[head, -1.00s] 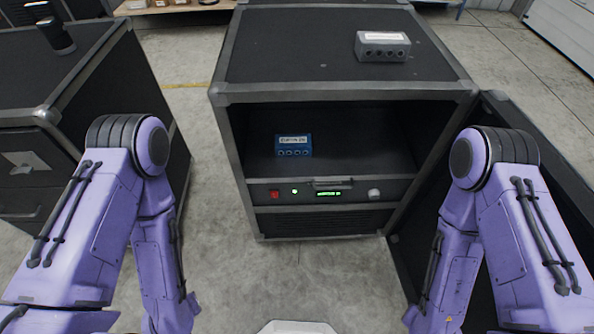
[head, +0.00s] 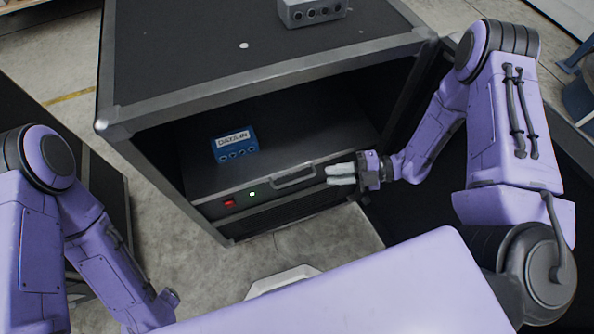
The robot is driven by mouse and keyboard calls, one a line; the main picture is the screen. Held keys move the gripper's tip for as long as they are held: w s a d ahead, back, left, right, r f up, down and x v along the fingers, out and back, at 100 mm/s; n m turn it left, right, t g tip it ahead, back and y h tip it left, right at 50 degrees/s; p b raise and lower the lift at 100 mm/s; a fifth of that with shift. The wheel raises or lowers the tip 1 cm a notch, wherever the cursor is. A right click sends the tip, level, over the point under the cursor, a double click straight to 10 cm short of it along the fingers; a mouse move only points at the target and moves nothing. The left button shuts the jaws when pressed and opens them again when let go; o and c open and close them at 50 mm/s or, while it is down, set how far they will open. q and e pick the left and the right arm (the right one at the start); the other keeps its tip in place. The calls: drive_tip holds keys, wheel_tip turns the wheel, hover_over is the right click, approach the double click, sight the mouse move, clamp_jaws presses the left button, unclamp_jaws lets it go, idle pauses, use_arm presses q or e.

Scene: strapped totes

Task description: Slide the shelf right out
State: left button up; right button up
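The shelf (head: 300,147) is a dark flat tray inside an open black case with grey metal edges. Its front panel has a red switch, a green light and a grey bar handle (head: 293,179). A blue box with a white label (head: 234,146) stands on the shelf. The shelf front appears level with the case opening. My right gripper (head: 328,173) is in front of the panel, just right of the handle, its pale fingers pointing left. The fingers lie close together, and I cannot tell whether there is a gap. My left gripper is out of view.
A grey box with round sockets (head: 311,11) stands on top of the case (head: 200,50). An open dark door panel (head: 475,185) is at the right, behind my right arm. Another dark case (head: 100,185) stands at the left.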

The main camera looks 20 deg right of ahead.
sight(299, 180)
drive_tip(key=x, duration=1)
drive_tip(key=shift+s+a, duration=0.1)
drive_tip(key=shift+a, duration=0.05)
clamp_jaws()
